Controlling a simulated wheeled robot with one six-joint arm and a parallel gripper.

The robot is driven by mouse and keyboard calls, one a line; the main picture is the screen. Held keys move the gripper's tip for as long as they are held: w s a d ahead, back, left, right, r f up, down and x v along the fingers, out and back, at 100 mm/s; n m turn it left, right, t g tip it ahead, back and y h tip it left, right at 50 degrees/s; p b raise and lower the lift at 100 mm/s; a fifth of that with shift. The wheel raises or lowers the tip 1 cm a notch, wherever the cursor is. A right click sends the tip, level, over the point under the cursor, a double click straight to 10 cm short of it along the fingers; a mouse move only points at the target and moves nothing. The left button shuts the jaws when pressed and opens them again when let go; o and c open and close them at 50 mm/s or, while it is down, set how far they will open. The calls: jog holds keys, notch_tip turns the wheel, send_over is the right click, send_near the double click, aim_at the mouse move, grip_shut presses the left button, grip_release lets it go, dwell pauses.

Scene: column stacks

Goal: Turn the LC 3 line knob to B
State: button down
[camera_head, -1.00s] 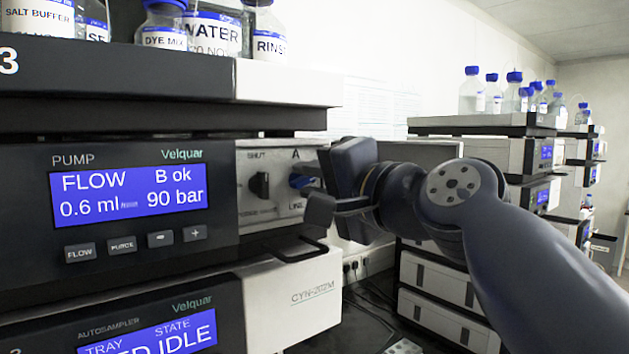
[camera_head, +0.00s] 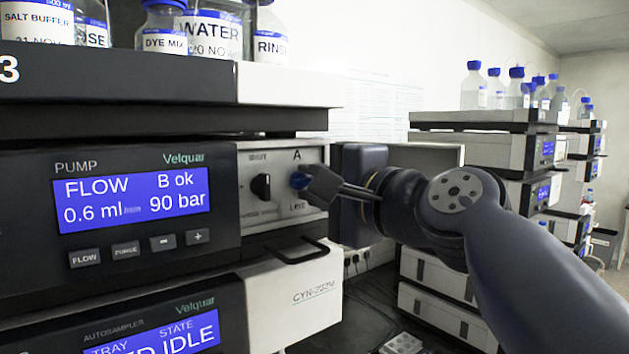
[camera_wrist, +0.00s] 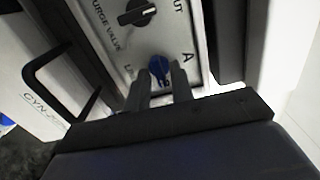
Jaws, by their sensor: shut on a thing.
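The blue line knob (camera_head: 299,181) sits on the pale valve panel (camera_head: 285,222) at the right of the pump unit marked 3. An "A" is printed above it and "LINE" below it. My gripper (camera_head: 312,187) is at the panel, its fingers shut on the blue knob. In the wrist view the knob (camera_wrist: 159,68) shows between my two fingertips (camera_wrist: 160,82), near the printed A. The B mark is hidden.
A black purge valve knob (camera_head: 261,186) is close on the left. A black handle (camera_head: 292,252) juts out below the panel. The pump screen (camera_head: 132,199) reads "B ok". Bottles stand on top, and another stack (camera_head: 480,150) stands behind at right.

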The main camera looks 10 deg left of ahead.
jog(key=c, duration=1.5)
grip_release()
jog(key=shift+c, duration=0.2)
jog(key=b+v, duration=0.4)
jog(key=v, duration=0.6)
jog(key=shift+s+d, duration=0.25)
jog(key=shift+d, duration=0.05)
jog(key=shift+a, duration=0.1)
jog(key=p+x, duration=0.4)
jog(key=x, duration=0.7)
jog(key=shift+s+n, duration=0.15)
jog(key=shift+n, duration=0.15)
